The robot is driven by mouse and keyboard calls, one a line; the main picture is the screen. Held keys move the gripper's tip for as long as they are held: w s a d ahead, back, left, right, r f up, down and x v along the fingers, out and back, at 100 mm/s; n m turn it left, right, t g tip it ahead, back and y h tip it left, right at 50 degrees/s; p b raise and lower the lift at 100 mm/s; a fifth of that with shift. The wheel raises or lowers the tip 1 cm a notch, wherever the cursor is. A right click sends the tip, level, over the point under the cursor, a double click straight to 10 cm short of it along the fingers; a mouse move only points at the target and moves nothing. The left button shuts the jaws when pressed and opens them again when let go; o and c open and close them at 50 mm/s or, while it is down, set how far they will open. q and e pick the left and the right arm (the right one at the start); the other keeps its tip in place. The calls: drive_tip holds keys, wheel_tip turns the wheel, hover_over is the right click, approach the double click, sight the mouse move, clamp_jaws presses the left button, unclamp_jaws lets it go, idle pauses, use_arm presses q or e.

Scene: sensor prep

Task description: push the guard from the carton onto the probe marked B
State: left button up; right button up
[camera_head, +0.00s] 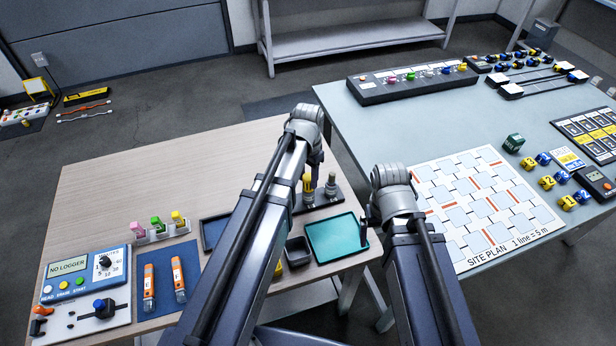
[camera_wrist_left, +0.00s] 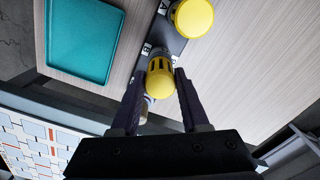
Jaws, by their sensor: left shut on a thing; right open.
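My left gripper (camera_wrist_left: 158,80) is shut on a yellow slotted guard (camera_wrist_left: 160,80), over the dark probe rack (camera_wrist_left: 174,42). A grey part (camera_wrist_left: 147,106) shows below the guard; I cannot tell whether the guard is seated on a probe. In the head view the rack (camera_head: 318,203) carries a yellow-topped probe (camera_head: 307,186) and a grey probe (camera_head: 330,186); my left gripper (camera_head: 318,165) is right above. My right gripper (camera_head: 370,215) is open and empty.
A teal tray (camera_head: 337,238) and a small dark open box (camera_head: 298,252) lie in front of the rack. A logger panel (camera_head: 86,275), a blue mat (camera_head: 165,260) and colored caps (camera_head: 158,224) are at left. The site plan (camera_head: 480,205) lies on the right table.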

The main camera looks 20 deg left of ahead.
use_arm(q)
drive_tip(key=shift+f, duration=0.2)
idle(0.4)
drive_tip(key=shift+c, duration=0.5)
drive_tip(key=o, duration=1.1)
drive_tip(key=shift+o, duration=0.6)
drive_tip(key=shift+o, duration=0.8)
drive_tip(key=shift+r+p, duration=0.5)
drive_tip(key=shift+r, duration=0.2)
wheel_tip(320, 180, up, 6)
drive_tip(key=p, duration=0.6)
